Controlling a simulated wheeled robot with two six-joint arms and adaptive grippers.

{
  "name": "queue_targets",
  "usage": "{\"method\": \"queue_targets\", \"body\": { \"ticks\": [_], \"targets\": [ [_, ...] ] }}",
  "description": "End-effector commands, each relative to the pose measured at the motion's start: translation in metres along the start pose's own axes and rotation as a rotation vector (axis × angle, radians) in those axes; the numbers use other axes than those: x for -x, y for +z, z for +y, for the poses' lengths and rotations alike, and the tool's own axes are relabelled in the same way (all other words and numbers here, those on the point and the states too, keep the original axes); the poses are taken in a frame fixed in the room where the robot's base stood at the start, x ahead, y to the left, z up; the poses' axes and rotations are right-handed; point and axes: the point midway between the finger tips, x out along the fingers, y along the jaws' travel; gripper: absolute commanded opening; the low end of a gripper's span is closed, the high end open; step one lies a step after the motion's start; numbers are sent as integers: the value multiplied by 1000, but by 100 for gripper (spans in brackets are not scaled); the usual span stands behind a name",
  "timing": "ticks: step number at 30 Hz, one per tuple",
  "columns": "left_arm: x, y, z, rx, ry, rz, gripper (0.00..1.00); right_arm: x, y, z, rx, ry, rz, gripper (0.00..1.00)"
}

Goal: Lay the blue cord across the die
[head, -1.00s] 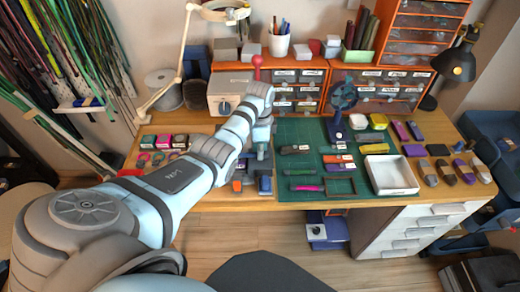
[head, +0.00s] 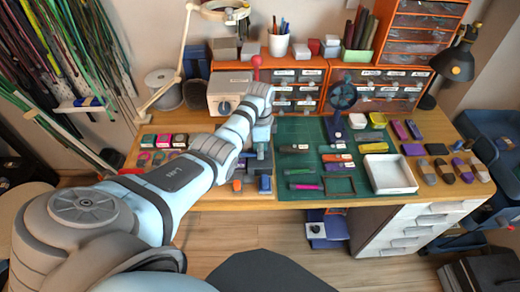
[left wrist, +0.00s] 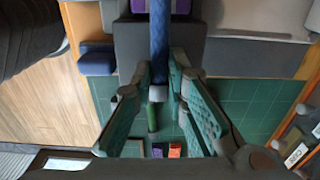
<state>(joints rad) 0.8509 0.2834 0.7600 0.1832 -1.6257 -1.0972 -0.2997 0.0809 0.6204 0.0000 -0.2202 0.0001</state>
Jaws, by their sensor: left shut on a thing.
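My left gripper (left wrist: 158,84) has teal-lined fingers. It is shut on a blue cord (left wrist: 158,45), which runs as a straight strip from the top edge down between the fingertips. In the head view my left gripper (head: 260,150) points down near the left edge of the green mat, and the cord cannot be made out there. A dark grey block (left wrist: 225,57) lies beyond and below the fingertips in the left wrist view. I cannot tell whether it is the die, or whether the cord touches it. My right gripper is not in view.
The green cutting mat (head: 290,131) holds several small tools and a white tray (head: 390,175). A small blue fan (head: 342,96) stands behind them. A grey box with a dial (head: 228,93) and orange drawer units (head: 352,91) line the back. Dark and purple blocks sit at the right.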

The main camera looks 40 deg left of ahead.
Motion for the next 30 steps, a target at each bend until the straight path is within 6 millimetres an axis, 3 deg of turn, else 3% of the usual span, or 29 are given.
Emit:
{"method": "queue_targets", "body": {
  "ticks": [13,14,18,26,30],
  "targets": [
    [-5,0,0,0,0,0,0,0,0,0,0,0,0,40],
    [-5,0,0,0,0,0,17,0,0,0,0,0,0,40],
    [-5,0,0,0,0,0,37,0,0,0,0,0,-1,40],
    [-5,0,0,0,0,0,37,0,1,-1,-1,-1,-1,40],
    [8,0,-1,0,-4,1,37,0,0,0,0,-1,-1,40]
  ]
}}
